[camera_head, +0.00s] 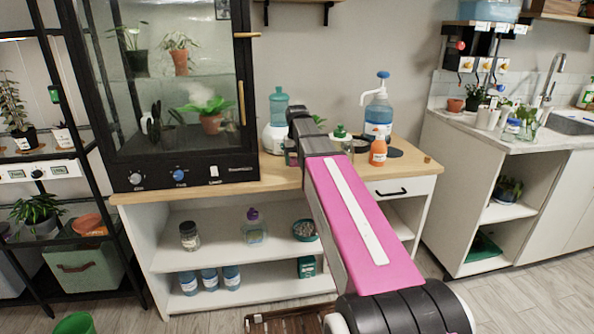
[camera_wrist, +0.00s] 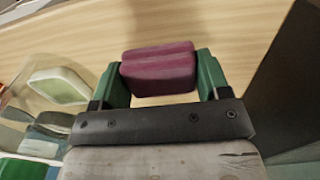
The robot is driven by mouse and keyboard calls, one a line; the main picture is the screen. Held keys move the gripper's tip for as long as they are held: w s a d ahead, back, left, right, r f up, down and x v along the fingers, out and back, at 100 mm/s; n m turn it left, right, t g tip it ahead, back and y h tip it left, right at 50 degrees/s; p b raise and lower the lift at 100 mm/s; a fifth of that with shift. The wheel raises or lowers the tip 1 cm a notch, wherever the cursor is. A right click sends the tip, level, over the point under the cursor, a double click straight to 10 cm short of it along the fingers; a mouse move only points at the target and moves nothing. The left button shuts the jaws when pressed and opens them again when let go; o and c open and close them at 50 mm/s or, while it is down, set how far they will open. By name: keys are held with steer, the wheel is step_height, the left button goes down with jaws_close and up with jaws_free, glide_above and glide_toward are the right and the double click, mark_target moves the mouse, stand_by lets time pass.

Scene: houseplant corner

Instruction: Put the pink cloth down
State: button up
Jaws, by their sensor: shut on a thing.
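The pink cloth (camera_wrist: 158,68) shows in the wrist view as a folded, dark pink block. It sits between the two green fingers of my gripper (camera_wrist: 160,76), which is shut on it. Pale wooden countertop (camera_wrist: 70,38) lies beyond the cloth; I cannot tell whether the cloth touches it. In the head view my gripper (camera_head: 291,150) is over the front part of the wooden counter (camera_head: 275,176), right of the glass cabinet.
The black-framed glass cabinet (camera_head: 185,166) stands on the counter's left. A blue-green bottle (camera_head: 278,104), a blue pump bottle (camera_head: 378,112) and an orange bottle (camera_head: 378,151) stand around my gripper. A dark panel (camera_wrist: 285,85) is close at right in the wrist view, with clear objects at left.

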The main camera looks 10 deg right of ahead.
mark_target(297, 175)
steer(key=shift+f, duration=2.1)
steer(key=o, duration=0.8)
steer(key=shift+f, duration=0.1)
steer(key=shift+o, duration=0.2)
step_height(297, 175, up, 12)
steer(key=shift+r, duration=0.15)
